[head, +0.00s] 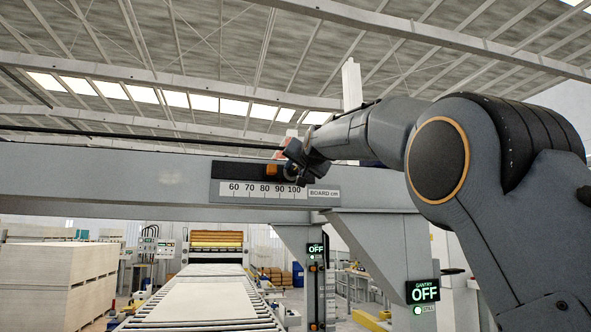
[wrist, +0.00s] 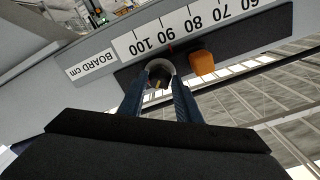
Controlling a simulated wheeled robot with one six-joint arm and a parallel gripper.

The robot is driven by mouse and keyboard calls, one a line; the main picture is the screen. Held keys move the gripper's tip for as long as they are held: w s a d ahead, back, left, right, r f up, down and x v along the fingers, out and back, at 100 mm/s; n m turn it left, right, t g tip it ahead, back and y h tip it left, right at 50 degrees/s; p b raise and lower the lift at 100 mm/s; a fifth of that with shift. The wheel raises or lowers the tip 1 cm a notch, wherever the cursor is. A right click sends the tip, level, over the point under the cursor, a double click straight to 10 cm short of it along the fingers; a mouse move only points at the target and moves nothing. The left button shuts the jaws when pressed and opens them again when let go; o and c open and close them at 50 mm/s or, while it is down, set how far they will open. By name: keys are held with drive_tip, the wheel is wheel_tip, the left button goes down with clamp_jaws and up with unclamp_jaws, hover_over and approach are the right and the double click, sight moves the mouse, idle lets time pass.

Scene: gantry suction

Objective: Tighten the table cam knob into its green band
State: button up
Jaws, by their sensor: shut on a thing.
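My gripper (head: 293,158) is up at the scale panel on the gantry beam, near the 100 mark. In the wrist view my gripper (wrist: 160,88) has its two blue-grey fingers on either side of a round knob (wrist: 160,67), grey-rimmed with a dark middle, and is shut on it. The knob sits at the dark strip beside the scale, between about 90 and 100. I cannot tell whether it is the table cam knob. No green band shows in either view. In the head view my gripper mostly hides the knob.
An orange block (head: 271,170) sits on the dark strip close to my gripper, also in the wrist view (wrist: 203,63). The "BOARD cm" scale (head: 262,188) runs along the beam (head: 110,175).

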drive_tip(key=o, duration=1.1)
drive_tip(key=shift+c, duration=0.2)
drive_tip(key=b+v, duration=0.4)
drive_tip(key=v, duration=0.3)
drive_tip(key=shift+s, duration=0.4)
drive_tip(key=shift+d, duration=0.15)
